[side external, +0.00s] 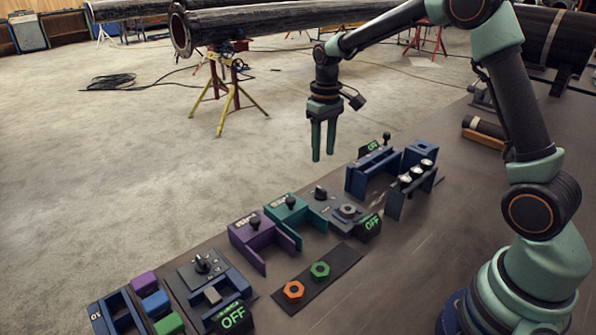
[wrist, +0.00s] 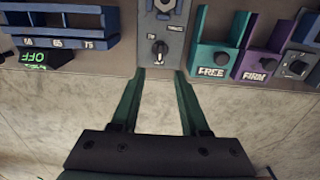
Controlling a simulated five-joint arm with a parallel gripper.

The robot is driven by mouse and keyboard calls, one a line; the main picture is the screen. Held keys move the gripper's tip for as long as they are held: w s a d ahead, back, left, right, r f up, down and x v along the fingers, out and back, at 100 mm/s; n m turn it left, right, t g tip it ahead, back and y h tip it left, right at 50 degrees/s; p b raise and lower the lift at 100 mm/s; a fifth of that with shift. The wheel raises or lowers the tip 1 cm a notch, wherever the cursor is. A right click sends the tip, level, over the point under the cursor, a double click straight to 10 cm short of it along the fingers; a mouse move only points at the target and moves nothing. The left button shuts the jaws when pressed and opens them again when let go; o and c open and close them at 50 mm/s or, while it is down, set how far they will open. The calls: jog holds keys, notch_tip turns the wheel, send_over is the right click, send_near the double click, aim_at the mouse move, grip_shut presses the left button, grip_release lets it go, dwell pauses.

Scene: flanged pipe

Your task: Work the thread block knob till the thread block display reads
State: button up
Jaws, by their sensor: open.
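The thread block seems to be the grey plate (side external: 336,206) on the bench between the teal holder and the tall blue frame. It carries a small dark knob (side external: 320,193) and a hex-shaped fitting (side external: 347,211). Its display (side external: 369,226) reads OFF in green. In the wrist view the knob (wrist: 160,48) is black with a light mark, between two small labels; that display is out of this view. My gripper (side external: 323,157) is open and empty, pointing down, above and apart from the knob. In the wrist view its fingertips (wrist: 160,74) flank a point just below the knob.
The teal holder (wrist: 222,45), labelled FREE, and the purple holder (wrist: 265,54), labelled FIRM, stand beside the block. On its other side are the blue frame (side external: 355,181) and a slotted stand with several round tops. Orange (side external: 294,289) and green (side external: 320,269) nuts lie on a dark strip.

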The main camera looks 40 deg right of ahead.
aim_at(321, 189)
notch_tip(321, 189, down, 11)
jog(key=shift+r, duration=0.15)
dwell(0.4)
grip_shut()
